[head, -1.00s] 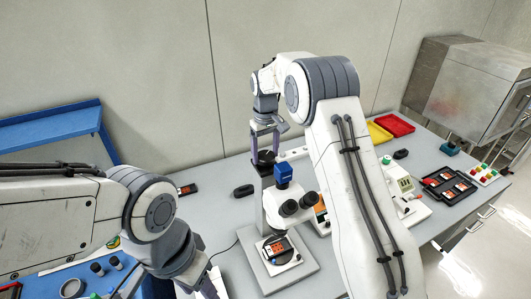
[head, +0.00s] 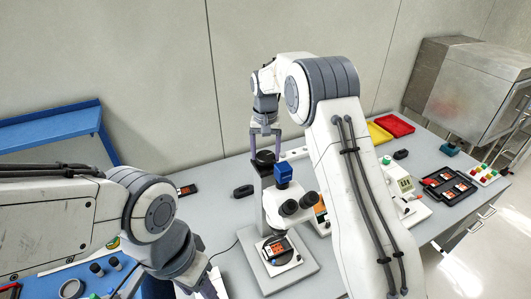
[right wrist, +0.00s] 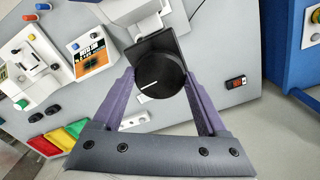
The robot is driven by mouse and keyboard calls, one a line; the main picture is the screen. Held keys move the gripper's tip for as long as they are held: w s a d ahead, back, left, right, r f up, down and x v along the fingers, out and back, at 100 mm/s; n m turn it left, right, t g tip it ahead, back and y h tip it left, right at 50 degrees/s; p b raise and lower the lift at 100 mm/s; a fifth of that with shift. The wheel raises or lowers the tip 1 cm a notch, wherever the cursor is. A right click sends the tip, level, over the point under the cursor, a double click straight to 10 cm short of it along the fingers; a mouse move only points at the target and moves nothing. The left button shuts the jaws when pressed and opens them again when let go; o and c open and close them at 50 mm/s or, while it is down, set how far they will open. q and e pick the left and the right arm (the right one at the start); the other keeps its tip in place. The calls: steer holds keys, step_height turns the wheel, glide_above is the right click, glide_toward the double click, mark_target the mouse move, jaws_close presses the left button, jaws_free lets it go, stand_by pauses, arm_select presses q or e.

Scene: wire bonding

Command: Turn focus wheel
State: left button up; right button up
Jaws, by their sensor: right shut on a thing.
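The focus wheel (right wrist: 160,84) is a round black knob with a white mark line in the right wrist view. It sits on a dark block at the top of the microscope's post. In the head view the wheel (head: 263,157) is small and partly covered by my fingers. My right gripper (right wrist: 160,80) is shut on the wheel, one purple finger on each side. It also shows in the head view (head: 265,151). The microscope (head: 275,205) has a blue block on top, two dark eyepieces and a chip on its stage.
Red (head: 394,124) and yellow bins stand at the back. A blue shelf (head: 50,131) is at the left.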

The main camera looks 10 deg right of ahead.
mark_target(266, 154)
steer(key=shift+w+r, duration=0.1)
steer(key=shift+r, duration=0.05)
steer(key=o, duration=1.3)
steer(key=shift+r, duration=0.2)
step_height(266, 154, up, 10)
steer(key=b, duration=0.3)
